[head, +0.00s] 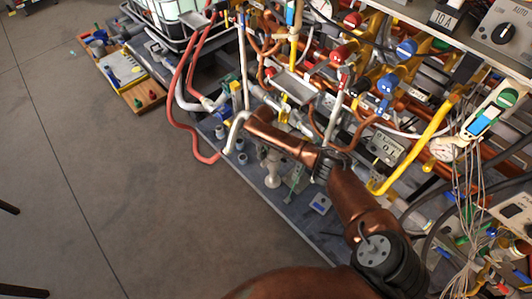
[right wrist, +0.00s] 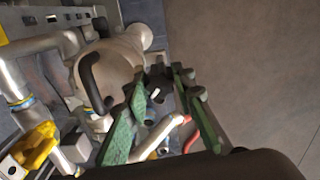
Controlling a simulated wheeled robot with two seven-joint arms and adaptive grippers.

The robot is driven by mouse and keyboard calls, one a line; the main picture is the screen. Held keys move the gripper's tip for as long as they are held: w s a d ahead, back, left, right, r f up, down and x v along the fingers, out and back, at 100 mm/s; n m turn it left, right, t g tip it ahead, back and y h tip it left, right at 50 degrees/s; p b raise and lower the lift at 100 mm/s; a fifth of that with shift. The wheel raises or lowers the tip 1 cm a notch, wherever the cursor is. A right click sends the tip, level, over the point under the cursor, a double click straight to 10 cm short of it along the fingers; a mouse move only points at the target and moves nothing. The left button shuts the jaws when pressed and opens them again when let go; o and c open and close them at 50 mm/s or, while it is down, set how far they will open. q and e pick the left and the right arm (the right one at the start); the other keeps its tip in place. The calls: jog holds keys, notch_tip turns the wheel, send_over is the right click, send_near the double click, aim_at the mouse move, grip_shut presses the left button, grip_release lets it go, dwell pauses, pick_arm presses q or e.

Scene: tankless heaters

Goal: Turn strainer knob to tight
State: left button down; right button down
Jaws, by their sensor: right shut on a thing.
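A beige strainer body (right wrist: 108,68) with a black curved handle (right wrist: 92,82) fills the upper left of the right wrist view. In the head view a pale fitting (head: 271,166), which looks like the same strainer, stands low among the pipes. My right gripper (right wrist: 163,80) has green fingers and is shut on a small dark piece (right wrist: 157,95), apparently the strainer knob, beside the beige body. Its turn position cannot be read. In the head view the right gripper (head: 294,180) is small, just right of the pale fitting. My left gripper is not in view.
Red hoses (head: 178,105) and a silver pipe (head: 235,130) run close on the left. Valves with red and blue handles (head: 386,84), a yellow pipe (head: 412,155) and hanging wires (head: 472,200) crowd the right.

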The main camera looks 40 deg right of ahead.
jog(key=m+p, duration=0.2)
jog(key=m, duration=0.3)
jog(key=shift+a+m, duration=0.15)
jog(key=shift+m, duration=0.15)
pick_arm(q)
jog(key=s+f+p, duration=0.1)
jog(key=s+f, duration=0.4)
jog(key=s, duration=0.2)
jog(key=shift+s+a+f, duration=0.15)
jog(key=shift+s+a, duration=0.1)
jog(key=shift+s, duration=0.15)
pick_arm(e)
jog(key=shift+m, duration=1.7)
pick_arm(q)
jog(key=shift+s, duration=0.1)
pick_arm(e)
jog(key=c, duration=1.6)
grip_release()
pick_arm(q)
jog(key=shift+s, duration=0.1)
pick_arm(e)
notch_tip(320, 180, up, 12)
jog(key=shift+f, duration=0.1)
